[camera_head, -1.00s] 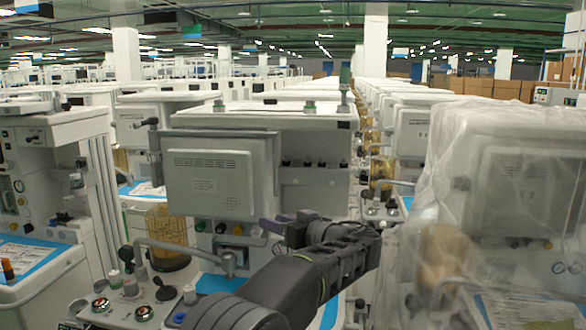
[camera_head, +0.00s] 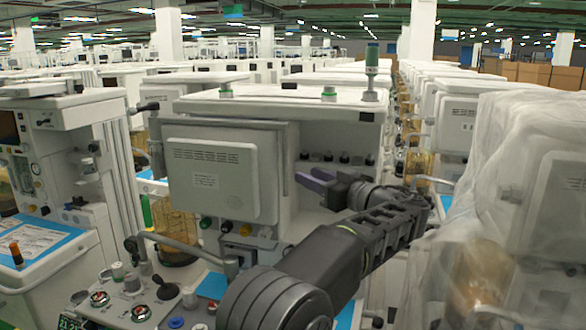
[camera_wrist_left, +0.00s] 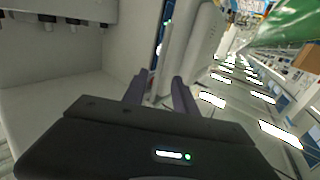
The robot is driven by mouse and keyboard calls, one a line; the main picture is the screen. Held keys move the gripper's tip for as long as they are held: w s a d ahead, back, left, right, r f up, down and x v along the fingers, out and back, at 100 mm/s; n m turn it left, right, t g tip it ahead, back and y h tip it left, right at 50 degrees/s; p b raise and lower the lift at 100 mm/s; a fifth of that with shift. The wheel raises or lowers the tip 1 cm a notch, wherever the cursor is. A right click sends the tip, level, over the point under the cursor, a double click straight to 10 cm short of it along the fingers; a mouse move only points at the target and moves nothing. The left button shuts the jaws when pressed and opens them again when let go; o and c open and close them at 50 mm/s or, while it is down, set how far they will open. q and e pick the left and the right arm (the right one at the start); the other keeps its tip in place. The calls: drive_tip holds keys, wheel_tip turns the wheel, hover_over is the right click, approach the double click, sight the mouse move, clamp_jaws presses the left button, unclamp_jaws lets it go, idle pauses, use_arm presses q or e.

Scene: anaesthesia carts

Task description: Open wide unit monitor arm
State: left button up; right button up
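The wide unit (camera_head: 335,110) stands in the middle of the head view. Its pale grey monitor (camera_head: 215,181) hangs at its front left, its back facing me. My left gripper (camera_head: 311,178) is just right of the monitor's right edge, in front of the unit's recessed panel, with purple-grey fingers pointing left. In the left wrist view, the two fingers (camera_wrist_left: 159,82) stand apart with nothing visibly held. A pale upright slab (camera_wrist_left: 190,50), probably the monitor's edge, lies beyond them; I cannot tell whether they touch it. The monitor's supporting arm is mostly hidden. My right gripper is not in view.
A plastic-wrapped unit (camera_head: 515,200) stands close on the right, and another cart (camera_head: 50,170) on the left. A bent grey tube (camera_head: 185,248) and a console with knobs (camera_head: 130,300) are below the monitor. Rows of similar units fill the background.

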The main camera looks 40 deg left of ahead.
sight(287, 166)
use_arm(q)
drive_tip(key=p+x, duration=0.2)
drive_tip(key=x, duration=0.4)
drive_tip(key=shift+a+r+p, duration=0.1)
drive_tip(key=shift+a+p, duration=0.25)
drive_tip(key=shift+p, duration=0.05)
drive_tip(key=shift+w+a, duration=0.2)
drive_tip(key=shift+a, duration=0.3)
clamp_jaws()
idle(0.7)
